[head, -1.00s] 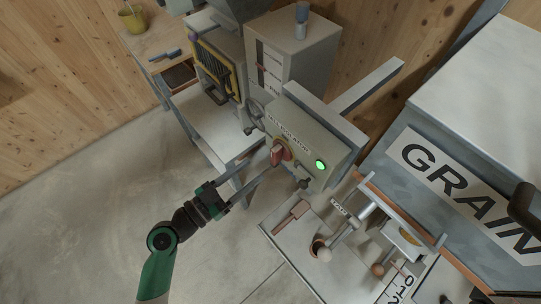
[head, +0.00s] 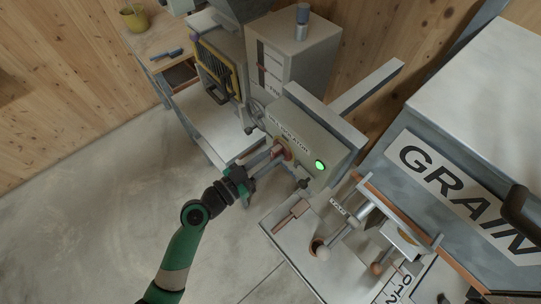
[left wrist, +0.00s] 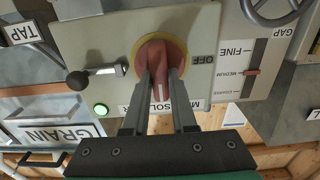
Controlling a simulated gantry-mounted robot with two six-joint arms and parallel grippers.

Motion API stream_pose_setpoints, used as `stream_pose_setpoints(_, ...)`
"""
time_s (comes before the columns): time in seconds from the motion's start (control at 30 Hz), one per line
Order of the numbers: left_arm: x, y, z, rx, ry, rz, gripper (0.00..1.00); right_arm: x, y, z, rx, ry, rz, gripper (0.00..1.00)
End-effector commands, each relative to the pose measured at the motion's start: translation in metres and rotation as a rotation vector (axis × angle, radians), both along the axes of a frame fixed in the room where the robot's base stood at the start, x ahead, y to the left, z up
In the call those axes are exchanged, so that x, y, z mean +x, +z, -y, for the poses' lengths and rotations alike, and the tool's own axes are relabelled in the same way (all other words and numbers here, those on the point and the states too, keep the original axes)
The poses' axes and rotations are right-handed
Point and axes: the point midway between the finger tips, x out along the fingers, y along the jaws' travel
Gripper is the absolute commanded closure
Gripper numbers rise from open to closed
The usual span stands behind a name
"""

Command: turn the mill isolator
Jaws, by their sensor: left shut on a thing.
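The mill isolator is a red knob on a yellow ring (left wrist: 160,48), set on the face of a grey panel box (head: 312,140). In the head view the knob (head: 283,148) is mostly hidden by my fingers. My left gripper (head: 277,155) has its two fingers on either side of the knob and is shut on it. In the left wrist view the fingers (left wrist: 160,80) flank the red grip, whose white mark points toward the upside-down isolator label. An OFF label (left wrist: 203,60) is to the right of the knob. My right gripper is not in view.
A green lamp (head: 319,165) is lit on the panel, with a dark-knobbed lever (left wrist: 78,80) close by. A grey GRAIN bin (head: 470,110) stands at the right. A bench with several levers (head: 300,240) is below. The floor at left is clear.

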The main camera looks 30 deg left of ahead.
Motion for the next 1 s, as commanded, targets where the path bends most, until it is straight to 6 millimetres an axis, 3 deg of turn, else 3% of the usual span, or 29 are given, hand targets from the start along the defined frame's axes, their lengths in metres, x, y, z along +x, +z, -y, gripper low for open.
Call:
stream_pose_setpoints(0.53,0.0,0.0001,-0.0005,-0.051,0.0,-0.02,1.0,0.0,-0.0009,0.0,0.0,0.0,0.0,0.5)
stream_pose_setpoints(1.0,0.0012,0.0,-0.0032,-0.38,0.001,-0.157,1.0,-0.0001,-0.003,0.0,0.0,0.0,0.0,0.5)
